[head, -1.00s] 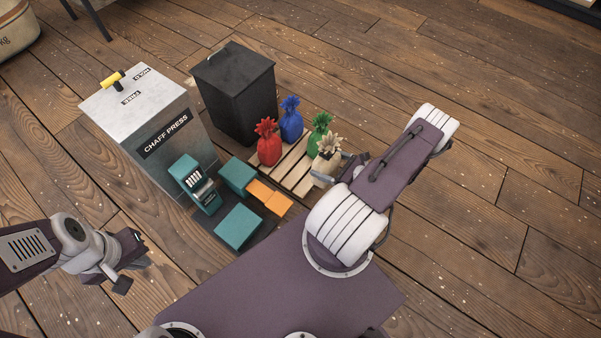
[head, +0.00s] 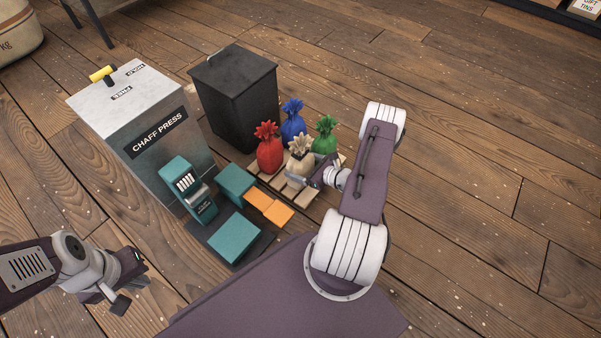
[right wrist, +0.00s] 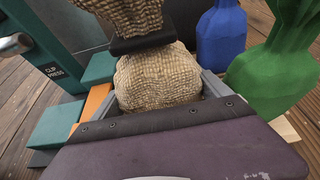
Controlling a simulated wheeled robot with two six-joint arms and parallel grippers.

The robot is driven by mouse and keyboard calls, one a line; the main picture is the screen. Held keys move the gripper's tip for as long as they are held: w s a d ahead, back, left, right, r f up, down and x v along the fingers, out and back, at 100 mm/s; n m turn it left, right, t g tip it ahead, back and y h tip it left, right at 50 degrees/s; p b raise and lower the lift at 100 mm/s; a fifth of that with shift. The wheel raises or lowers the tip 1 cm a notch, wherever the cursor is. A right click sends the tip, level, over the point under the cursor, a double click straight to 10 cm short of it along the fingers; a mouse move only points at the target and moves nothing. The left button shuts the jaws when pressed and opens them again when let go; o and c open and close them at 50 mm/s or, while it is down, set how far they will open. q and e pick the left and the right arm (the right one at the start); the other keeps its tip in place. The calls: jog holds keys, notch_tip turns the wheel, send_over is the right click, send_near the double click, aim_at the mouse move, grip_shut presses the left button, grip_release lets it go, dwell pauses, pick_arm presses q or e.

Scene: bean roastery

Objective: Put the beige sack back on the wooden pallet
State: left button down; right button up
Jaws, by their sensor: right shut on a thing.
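The beige sack (head: 299,164) is upright over the wooden pallet (head: 307,194), between the red sack (head: 269,153) and the green sack (head: 325,138). My right gripper (head: 311,178) is shut on it. The right wrist view shows the beige sack (right wrist: 158,80) close up, with a dark finger across its narrowed neck. I cannot tell whether its base touches the slats. The blue sack (head: 292,124) stands behind it on the pallet. My left gripper (head: 130,281) is open and empty at the lower left.
A black bin (head: 235,100) stands behind the pallet. The grey chaff press (head: 140,115) is to the left. The floor to the right is clear.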

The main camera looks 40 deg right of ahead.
notch_tip(320, 180, down, 4)
jog(key=shift+r+b, duration=0.25)
jog(key=shift+b, duration=1)
jog(key=shift+r, duration=0.15)
jog(key=o, duration=1.9)
